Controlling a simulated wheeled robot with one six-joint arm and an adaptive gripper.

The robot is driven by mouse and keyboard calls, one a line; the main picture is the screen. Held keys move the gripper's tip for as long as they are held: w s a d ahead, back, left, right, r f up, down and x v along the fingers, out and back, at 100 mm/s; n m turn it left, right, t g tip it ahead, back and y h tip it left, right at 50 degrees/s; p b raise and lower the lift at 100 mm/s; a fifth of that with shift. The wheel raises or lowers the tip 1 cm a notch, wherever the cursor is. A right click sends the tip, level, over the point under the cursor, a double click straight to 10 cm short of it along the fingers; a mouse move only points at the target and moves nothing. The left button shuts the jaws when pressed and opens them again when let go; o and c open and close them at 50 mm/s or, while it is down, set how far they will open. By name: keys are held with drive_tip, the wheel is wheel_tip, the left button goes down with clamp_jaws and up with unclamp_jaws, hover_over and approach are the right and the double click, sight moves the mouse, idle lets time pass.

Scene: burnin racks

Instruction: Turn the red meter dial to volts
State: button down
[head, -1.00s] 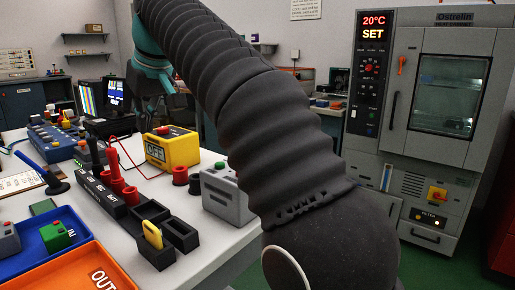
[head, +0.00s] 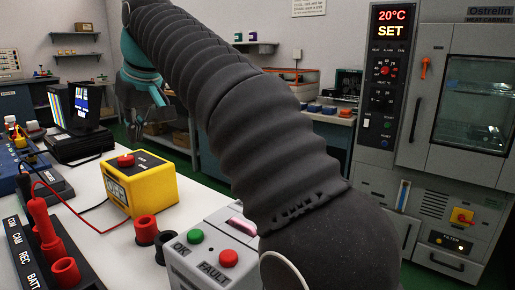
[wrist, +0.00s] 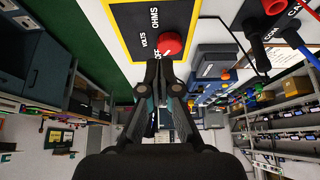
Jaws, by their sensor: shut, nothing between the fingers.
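The yellow meter (head: 152,188) stands on the white bench, with a red dial (head: 126,160) on its black top. In the wrist view the dial (wrist: 171,46) sits among the labels VOLTS, OHMS and OFF, and a white mark on it lies near OFF. My gripper (wrist: 159,66) is shut and empty, its fingertips close to the dial and overlapping the picture of its lower edge. I cannot tell whether they touch. In the head view my gripper (head: 150,102) shows beyond the meter, partly behind my arm.
A grey box (head: 212,250) with a green OK and a red FAULT button stands right of the meter. Red and black sockets (head: 146,230) and a black labelled rack (head: 38,262) are nearer. Red and black leads loop left of the meter. A grey heat cabinet (head: 455,150) stands at right.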

sight(126, 170)
drive_tip(key=shift+f+b, duration=1.8)
drive_tip(key=shift+f, duration=0.7)
drive_tip(key=shift+a, duration=0.15)
drive_tip(key=shift+s+a+r+p, duration=0.1)
drive_tip(key=shift+s+a+p, duration=0.2)
drive_tip(key=shift+s+p, duration=0.55)
drive_tip(key=shift+s+a+p, duration=0.1)
drive_tip(key=shift+a+p, duration=0.35)
drive_tip(key=shift+p, duration=0.5)
drive_tip(key=shift+s, duration=0.1)
drive_tip(key=shift+s+d, duration=0.2)
drive_tip(key=shift+r, duration=2.9)
drive_tip(key=shift+w+d, duration=0.1)
